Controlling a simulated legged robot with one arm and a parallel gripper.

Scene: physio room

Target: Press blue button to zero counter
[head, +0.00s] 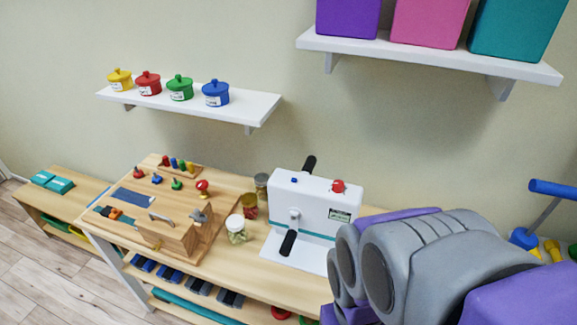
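The white counter device (315,209) stands upright on the wooden table, with black handles at its top and front. A small blue button (293,180) sits on the upper left of its face. A red knob (338,186) sits to the right of the button. My arm, grey and purple, fills the lower right and partly covers the table right of the device. My gripper's fingers cannot be seen.
A wooden activity board (170,212) with pegs and latches lies left of the device. Jars, including a white-lidded one (236,229), stand between them. Wall shelves hold colored pots and large boxes (430,22) above. A blue-handled item (552,188) is at far right.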

